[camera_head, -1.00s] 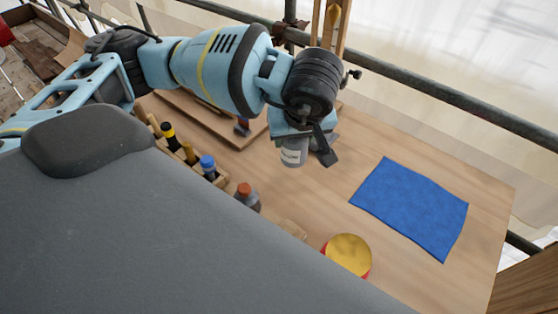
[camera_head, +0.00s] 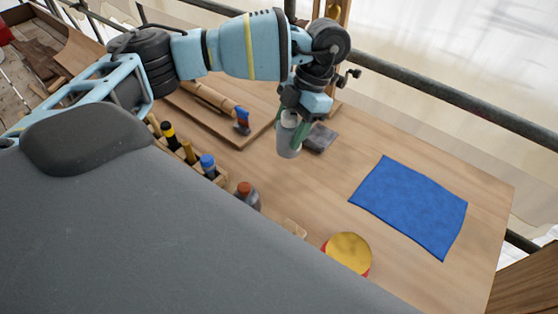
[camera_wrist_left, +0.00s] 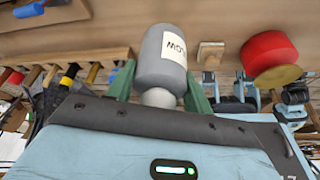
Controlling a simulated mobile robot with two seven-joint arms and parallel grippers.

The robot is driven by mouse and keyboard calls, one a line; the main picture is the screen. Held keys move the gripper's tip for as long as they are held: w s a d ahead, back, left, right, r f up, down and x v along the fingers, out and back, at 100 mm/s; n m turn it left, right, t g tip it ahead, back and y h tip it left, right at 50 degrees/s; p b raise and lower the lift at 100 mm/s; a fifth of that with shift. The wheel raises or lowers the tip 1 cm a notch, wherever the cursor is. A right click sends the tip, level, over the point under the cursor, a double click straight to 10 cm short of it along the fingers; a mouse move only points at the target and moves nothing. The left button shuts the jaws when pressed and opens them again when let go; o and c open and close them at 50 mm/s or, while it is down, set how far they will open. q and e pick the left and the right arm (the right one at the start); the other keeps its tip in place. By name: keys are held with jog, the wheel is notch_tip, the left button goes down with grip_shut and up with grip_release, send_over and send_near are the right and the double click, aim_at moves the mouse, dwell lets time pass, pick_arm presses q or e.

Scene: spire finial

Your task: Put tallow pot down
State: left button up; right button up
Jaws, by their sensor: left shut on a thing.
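The tallow pot (camera_head: 287,141) is a grey cylinder with a white label. In the left wrist view the pot (camera_wrist_left: 161,56) sits between the two green fingers, and part of its label lettering shows. My left gripper (camera_head: 298,132) is shut on it, over the wooden table (camera_head: 320,195). I cannot tell whether the pot's base touches the table. My right gripper is not in view.
A dark grey block (camera_head: 320,138) lies just right of the pot. A blue cloth (camera_head: 410,207) lies to the right. A red tin with a yellow top (camera_head: 347,253) stands nearer the front. A rack of bottles and tools (camera_head: 205,168) stands at the left. Bare table lies between.

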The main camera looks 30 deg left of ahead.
pick_arm(q)
jog(key=n, duration=0.2)
jog(key=n+h, duration=0.1)
jog(key=n, duration=0.1)
jog(key=a+n+h, duration=0.1)
jog(key=n, duration=0.1)
jog(key=shift+w+f, duration=0.2)
jog(key=shift+w, duration=0.05)
jog(key=n+h, duration=0.1)
jog(key=n, duration=0.1)
jog(key=n+h, duration=0.1)
jog(key=n, duration=0.1)
jog(key=a+n, duration=0.1)
jog(key=n, duration=0.2)
jog(key=shift+w+a+f+t+h, duration=0.1)
jog(key=shift+w+f+t+h, duration=0.1)
jog(key=shift+w+t+h, duration=0.2)
jog(key=n+t, duration=0.1)
jog(key=n, duration=0.3)
jog(key=a+n+t+h, duration=0.1)
jog(key=n+t, duration=0.1)
jog(key=n, duration=0.2)
jog(key=w+a+n+t, duration=0.1)
jog(key=n, duration=0.3)
jog(key=shift+w+a+f, duration=0.1)
jog(key=shift+a+f, duration=0.1)
jog(key=shift+f, duration=0.2)
